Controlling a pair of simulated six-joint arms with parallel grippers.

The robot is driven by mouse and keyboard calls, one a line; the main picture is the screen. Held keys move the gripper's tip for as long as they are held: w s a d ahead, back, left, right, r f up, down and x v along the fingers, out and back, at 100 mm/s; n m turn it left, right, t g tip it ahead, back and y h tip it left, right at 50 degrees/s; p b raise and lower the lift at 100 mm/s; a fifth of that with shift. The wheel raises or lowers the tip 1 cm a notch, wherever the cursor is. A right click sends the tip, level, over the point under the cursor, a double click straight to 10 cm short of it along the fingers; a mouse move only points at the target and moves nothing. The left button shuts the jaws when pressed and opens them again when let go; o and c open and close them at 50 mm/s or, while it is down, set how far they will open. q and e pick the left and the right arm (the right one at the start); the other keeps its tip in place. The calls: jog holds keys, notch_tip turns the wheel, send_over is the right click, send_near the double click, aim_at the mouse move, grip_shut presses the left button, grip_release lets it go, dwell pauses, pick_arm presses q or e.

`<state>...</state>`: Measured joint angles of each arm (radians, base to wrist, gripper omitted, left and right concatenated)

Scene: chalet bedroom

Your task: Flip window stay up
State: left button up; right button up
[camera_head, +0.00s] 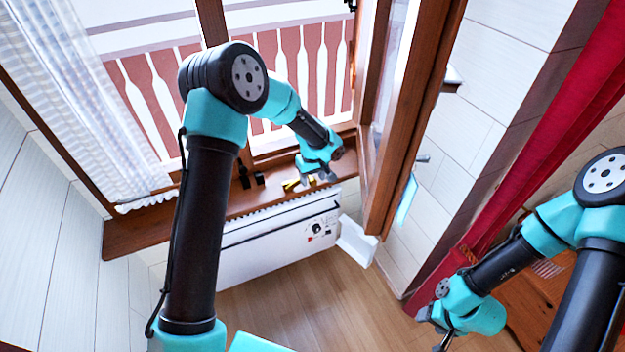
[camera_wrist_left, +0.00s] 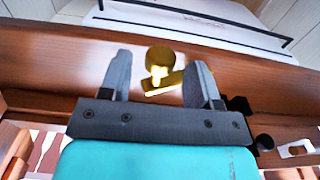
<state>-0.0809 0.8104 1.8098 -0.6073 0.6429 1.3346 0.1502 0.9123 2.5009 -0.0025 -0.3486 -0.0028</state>
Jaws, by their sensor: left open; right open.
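A brass-coloured window stay (camera_head: 291,184) lies on the wooden window sill (camera_head: 145,228), close beside my left gripper (camera_head: 318,177) in the head view. In the left wrist view the stay shows a round knob (camera_wrist_left: 158,58) and a short bar (camera_wrist_left: 165,82). My left gripper (camera_wrist_left: 160,62) is open there, with one finger on each side of the stay. I cannot tell whether a finger touches it. The wooden window sash (camera_head: 414,110) stands swung open into the room. My right gripper (camera_head: 438,333) is open and empty at the lower right, away from the window.
Small black fittings (camera_head: 258,178) sit on the sill to the left of the stay. A white heater (camera_head: 265,245) is below the sill. A sheer curtain (camera_head: 85,100) hangs at left and a red curtain (camera_head: 540,150) at right. The floor between the arms is clear.

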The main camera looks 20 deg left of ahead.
pick_arm(q)
jog(key=shift+f, duration=0.65)
grip_shut()
